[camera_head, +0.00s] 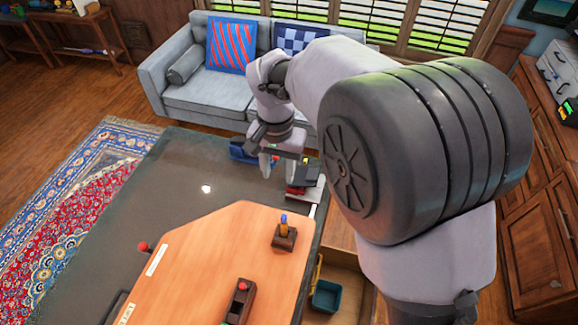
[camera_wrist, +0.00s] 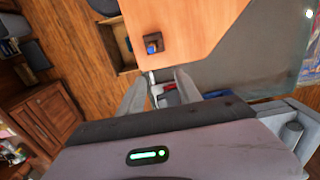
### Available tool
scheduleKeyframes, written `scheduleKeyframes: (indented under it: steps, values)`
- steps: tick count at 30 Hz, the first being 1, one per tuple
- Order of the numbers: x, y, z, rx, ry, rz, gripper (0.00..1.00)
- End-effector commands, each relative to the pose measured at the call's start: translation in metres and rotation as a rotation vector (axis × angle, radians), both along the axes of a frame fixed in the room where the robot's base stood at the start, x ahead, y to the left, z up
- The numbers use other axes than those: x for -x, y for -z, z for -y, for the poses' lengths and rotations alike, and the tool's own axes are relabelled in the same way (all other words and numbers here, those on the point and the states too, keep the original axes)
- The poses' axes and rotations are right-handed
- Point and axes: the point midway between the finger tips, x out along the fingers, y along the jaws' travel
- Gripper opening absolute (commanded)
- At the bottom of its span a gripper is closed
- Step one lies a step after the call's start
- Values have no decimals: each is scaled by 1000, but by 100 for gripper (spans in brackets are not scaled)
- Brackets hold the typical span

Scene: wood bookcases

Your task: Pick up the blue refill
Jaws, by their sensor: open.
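A small upright piece with a blue top and an orange-yellow lower part, which looks like the blue refill (camera_head: 283,221), stands in a dark wooden block (camera_head: 285,238) on the orange-brown board. In the wrist view the blue refill (camera_wrist: 152,47) shows end-on in the dark block (camera_wrist: 153,39), beyond the fingertips. My gripper (camera_head: 276,165) is open, behind the block in the head view and apart from it. Its spread fingers (camera_wrist: 158,76) also show in the wrist view, with nothing held between them.
The board (camera_head: 215,250) lies on a dark table (camera_head: 185,185). A blue item (camera_head: 240,150) and red and grey items (camera_head: 303,187) sit near my gripper. An open drawer (camera_head: 345,268) holds a teal bin (camera_head: 325,297).

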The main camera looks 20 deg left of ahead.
Motion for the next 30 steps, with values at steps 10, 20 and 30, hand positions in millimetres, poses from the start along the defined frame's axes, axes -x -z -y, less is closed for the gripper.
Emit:
scheduleKeyframes:
  steps: [10, 20, 30]
  values:
    - [2, 100, 2, 1, 0, -2, 41]
    - [4, 152, 8, 1, 0, -2, 41]
    - [3, 165, 8, -1, 2, 1, 39]
